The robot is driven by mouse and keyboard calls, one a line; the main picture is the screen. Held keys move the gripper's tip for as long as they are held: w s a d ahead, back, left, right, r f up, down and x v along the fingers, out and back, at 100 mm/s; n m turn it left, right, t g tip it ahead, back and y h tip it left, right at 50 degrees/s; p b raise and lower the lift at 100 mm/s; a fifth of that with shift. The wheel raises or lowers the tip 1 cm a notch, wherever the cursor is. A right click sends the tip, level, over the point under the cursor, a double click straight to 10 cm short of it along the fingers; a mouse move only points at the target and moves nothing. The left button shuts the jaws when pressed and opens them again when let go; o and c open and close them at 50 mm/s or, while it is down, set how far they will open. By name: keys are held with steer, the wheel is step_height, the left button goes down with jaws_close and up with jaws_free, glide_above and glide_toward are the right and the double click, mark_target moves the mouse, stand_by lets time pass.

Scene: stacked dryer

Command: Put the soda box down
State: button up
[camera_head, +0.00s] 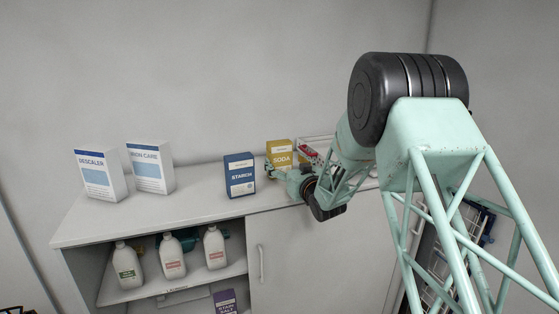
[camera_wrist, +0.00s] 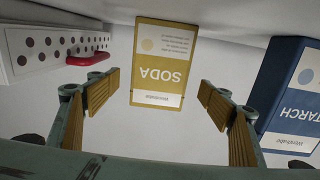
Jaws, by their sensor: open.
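The yellow soda box (camera_head: 279,153) stands upright on the white counter top (camera_head: 205,208), near the wall and to the right of the blue starch box (camera_head: 239,174). In the wrist view the soda box (camera_wrist: 163,62) appears upside down, ahead of and between my fingers. My gripper (camera_wrist: 160,97) is open, with a gap on each side of the soda box, and I see no finger touching it. In the head view my gripper (camera_head: 270,172) is at the front of the soda box and partly hides its lower part.
The starch box (camera_wrist: 293,95) stands close beside one finger. A white perforated tray (camera_wrist: 50,45) with a red item (camera_wrist: 88,59) is on the other side. Descaler (camera_head: 100,174) and iron care (camera_head: 150,167) boxes stand at the left. Bottles (camera_head: 171,258) sit on the shelf below.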

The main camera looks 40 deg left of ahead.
mark_target(282, 150)
steer(key=shift+x, duration=0.75)
steer(key=shift+p+x, duration=0.35)
steer(key=shift+x, duration=2.25)
steer(key=shift+d+f, duration=0.1)
steer(key=shift+c, duration=0.5)
steer(key=c, duration=1.1)
steer(key=shift+r, duration=1.9)
steer(key=shift+s+d, duration=0.3)
steer(key=shift+d, duration=0.2)
steer(key=v, duration=0.5)
steer(key=r+b+v, duration=0.1)
steer(key=v, duration=0.3)
steer(key=s+v, duration=0.1)
steer(key=v, duration=0.4)
steer(key=shift+s+r, duration=0.1)
steer(key=shift+r, duration=0.1)
